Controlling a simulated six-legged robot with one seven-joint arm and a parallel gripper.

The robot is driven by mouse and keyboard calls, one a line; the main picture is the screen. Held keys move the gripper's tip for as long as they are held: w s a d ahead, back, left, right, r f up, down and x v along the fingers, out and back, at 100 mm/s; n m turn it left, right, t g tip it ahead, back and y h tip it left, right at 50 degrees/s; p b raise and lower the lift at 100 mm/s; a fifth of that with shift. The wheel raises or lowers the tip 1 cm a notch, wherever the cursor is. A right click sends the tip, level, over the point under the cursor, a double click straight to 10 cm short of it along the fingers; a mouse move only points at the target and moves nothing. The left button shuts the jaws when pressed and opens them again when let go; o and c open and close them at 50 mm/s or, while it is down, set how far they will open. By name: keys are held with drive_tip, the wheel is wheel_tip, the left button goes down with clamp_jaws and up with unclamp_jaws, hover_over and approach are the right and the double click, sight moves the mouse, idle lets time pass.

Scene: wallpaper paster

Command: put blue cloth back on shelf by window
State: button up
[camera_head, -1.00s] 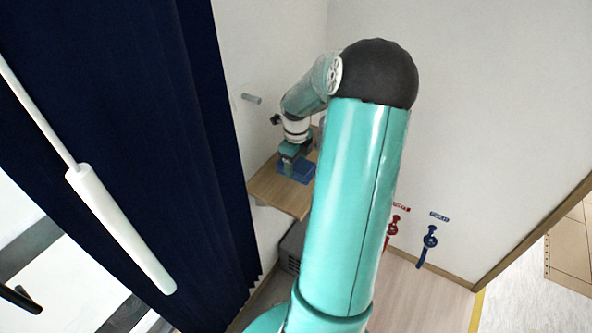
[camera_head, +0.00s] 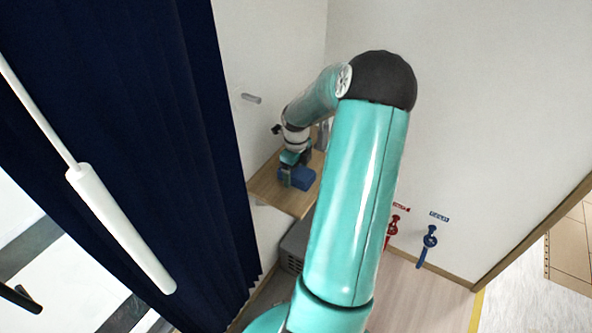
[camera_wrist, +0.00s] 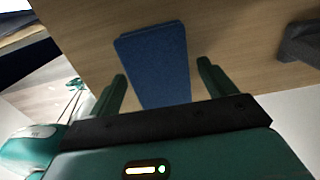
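The blue cloth (camera_head: 304,179) is a folded, flat block on the wooden shelf (camera_head: 266,187) beside the dark curtain. In the wrist view the cloth (camera_wrist: 158,62) lies on the bare wood of the shelf (camera_wrist: 90,25). My gripper (camera_head: 287,179) is at the cloth, on its left side in the head view. In the wrist view my gripper (camera_wrist: 162,82) is open, one finger on each side of the cloth with gaps between. The cloth's near end is hidden behind the gripper body.
A dark grey object (camera_wrist: 300,42) stands on the shelf at the right of the wrist view. The dark blue curtain (camera_head: 150,130) hangs left of the shelf. A grey box (camera_head: 295,240) is below it. Red (camera_head: 392,228) and blue (camera_head: 429,243) items hang on the wall.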

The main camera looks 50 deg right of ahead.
sight(296, 171)
drive_tip(key=shift+r, duration=0.15)
wheel_tip(296, 171, up, 12)
idle(0.5)
